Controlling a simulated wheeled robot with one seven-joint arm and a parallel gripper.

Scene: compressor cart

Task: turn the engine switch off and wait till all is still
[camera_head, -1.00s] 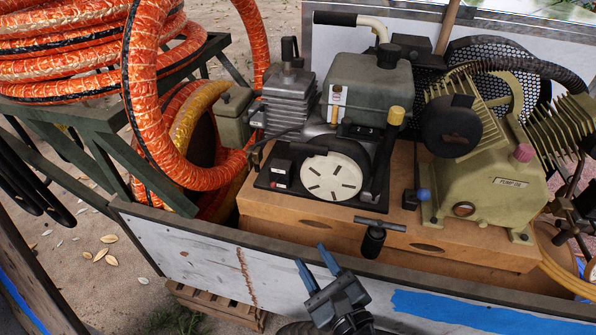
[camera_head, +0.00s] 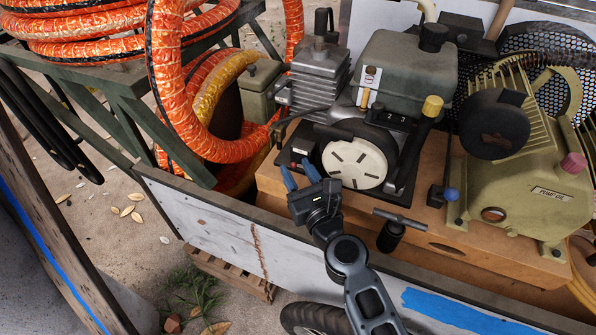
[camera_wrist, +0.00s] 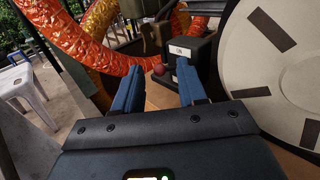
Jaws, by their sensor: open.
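The engine (camera_head: 350,110) sits on a wooden base in the cart, with a round white slotted starter cover (camera_head: 355,164) on its front. Left of that cover is a small black switch box (camera_head: 301,146) with a white label. The box's on/off setting is too small to read. My gripper (camera_head: 299,172), with blue fingers, is open and empty just in front of the box.
A black T-handle (camera_head: 398,219) stands right of my gripper at the base's front edge. The cart's white side panel (camera_head: 215,222) runs below my arm. Orange hose coils (camera_head: 180,100) hang close on the left. The olive pump (camera_head: 510,195) stands at the right.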

